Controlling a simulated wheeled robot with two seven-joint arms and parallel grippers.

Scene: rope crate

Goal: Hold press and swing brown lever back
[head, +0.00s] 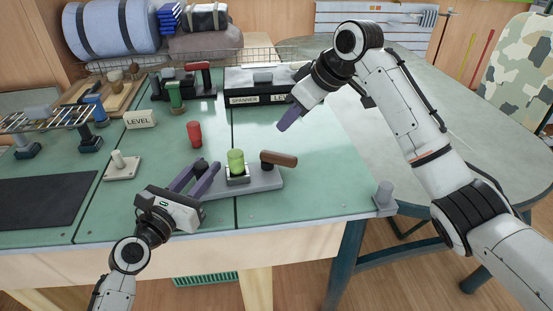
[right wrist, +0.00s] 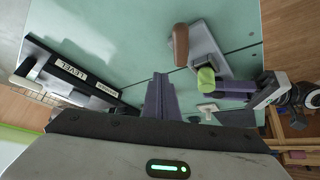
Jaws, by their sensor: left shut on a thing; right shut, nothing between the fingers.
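The press is a grey base plate (head: 262,181) with a light green cylinder (head: 236,160) and a brown lever (head: 281,160) on it. It lies near the front of the green table. The lever's handle points right in the head view; the right wrist view also shows the lever (right wrist: 181,45) and the green cylinder (right wrist: 206,80). My left gripper (head: 205,172) is shut on the press at its left end; its fingers partly hide that end, so the exact contact is unclear. My right gripper (head: 284,124) is shut and empty, above the table behind the lever and apart from it.
A red cylinder (head: 194,133) and a small pale post on a plate (head: 121,165) stand left of the press. A LEVEL block (head: 140,119) is farther left. A black holder labelled SPANNER (head: 245,100) stands behind. The table right of the lever is clear.

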